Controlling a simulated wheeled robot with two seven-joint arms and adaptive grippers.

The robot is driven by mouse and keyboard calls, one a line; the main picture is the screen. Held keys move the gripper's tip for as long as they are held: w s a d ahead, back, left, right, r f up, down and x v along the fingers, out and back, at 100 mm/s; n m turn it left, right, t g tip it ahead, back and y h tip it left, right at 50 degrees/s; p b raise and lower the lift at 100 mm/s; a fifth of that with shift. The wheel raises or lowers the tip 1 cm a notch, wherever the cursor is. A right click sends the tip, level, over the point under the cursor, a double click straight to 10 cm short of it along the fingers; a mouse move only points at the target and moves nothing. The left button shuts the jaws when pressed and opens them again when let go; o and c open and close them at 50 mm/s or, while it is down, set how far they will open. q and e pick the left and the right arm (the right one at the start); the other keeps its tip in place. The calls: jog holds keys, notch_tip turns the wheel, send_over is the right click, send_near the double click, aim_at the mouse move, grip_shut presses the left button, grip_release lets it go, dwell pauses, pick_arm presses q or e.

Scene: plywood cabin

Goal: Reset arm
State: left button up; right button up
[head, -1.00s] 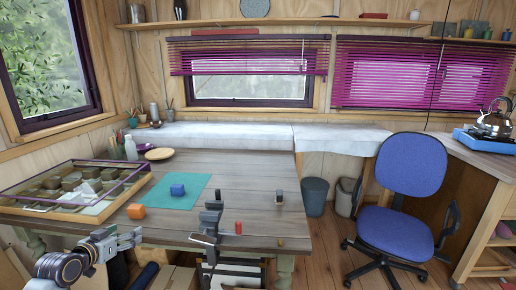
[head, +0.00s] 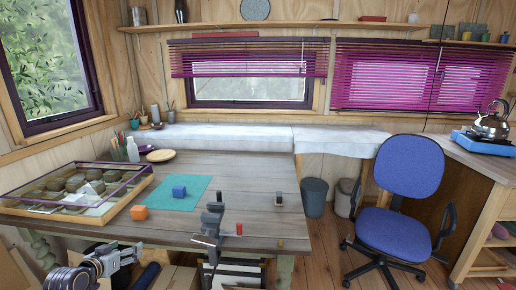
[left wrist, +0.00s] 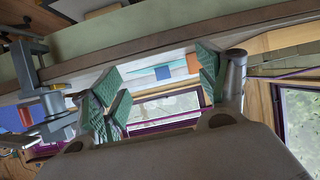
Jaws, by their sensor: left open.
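My left gripper (head: 128,254) is low at the left of the head view, in front of the table's front edge and below the tabletop. It is open and empty. In the left wrist view its two green-padded fingers (left wrist: 160,92) stand wide apart with nothing held between them. The table edge and window show behind them. My right gripper is in neither view.
A blue chair (head: 410,167) stands right.

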pick_arm(q)
jog(key=s+d+f+g+p, duration=0.15)
jog(key=s+f+p, duration=0.35)
jog(key=f, duration=0.5)
jog(key=s+d+f+n+g+y+p, duration=0.1)
jog(key=s+f+g+p, duration=0.2)
jog(key=s+f, duration=0.55)
jog(key=s+d+f+g+p, duration=0.15)
jog(key=s+f+p, duration=0.25)
jog(key=f, duration=0.8)
jog(key=s+d+f+m+g+p, duration=0.1)
jog(key=s+d, duration=0.4)
jog(key=s, duration=0.7)
jog(key=s+d+f+m+g+p, duration=0.1)
jog(key=s+d+f+p, duration=0.4)
jog(key=s, duration=0.7)
jog(key=s+d+f+m+g+p, duration=0.1)
jog(key=s+d+f+g+p, duration=0.2)
jog(key=s, duration=1)
jog(key=d+f+p, duration=0.1)
jog(key=d, duration=0.2)
jog(key=shift+g+h, duration=0.3)
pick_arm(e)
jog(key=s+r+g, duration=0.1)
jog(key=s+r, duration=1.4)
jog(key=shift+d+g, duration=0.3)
